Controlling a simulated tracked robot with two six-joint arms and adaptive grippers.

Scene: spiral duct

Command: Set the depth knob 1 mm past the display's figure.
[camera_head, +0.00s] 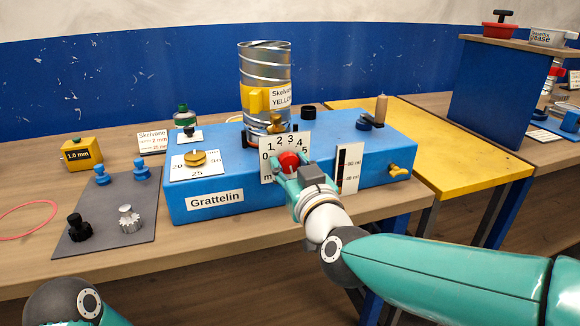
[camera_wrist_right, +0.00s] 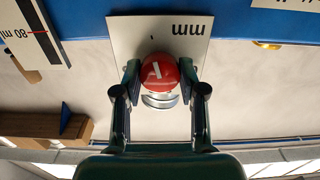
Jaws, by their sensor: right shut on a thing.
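The red depth knob (camera_head: 289,161) sits on a white dial plate (camera_head: 298,143) marked 0 to 5 and mm, on the front of the blue Grattelin machine (camera_head: 345,145). My right gripper (camera_head: 288,170) is shut on the knob from the front. In the right wrist view the knob (camera_wrist_right: 159,72) lies between both fingertips, with a short, slightly tilted white mark on its face. The figure it points at cannot be told. A yellow box (camera_head: 82,153) at the left has a display reading 1.0 mm. My left gripper is out of view.
A spiral metal duct (camera_head: 265,70) with a yellow label stands on the machine. A brass dial (camera_head: 195,158), a level gauge (camera_head: 348,168) and a brass tap (camera_head: 398,171) are near the knob. A grey mat (camera_head: 108,210) holds several small parts. A card (camera_head: 152,142) stands behind it.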

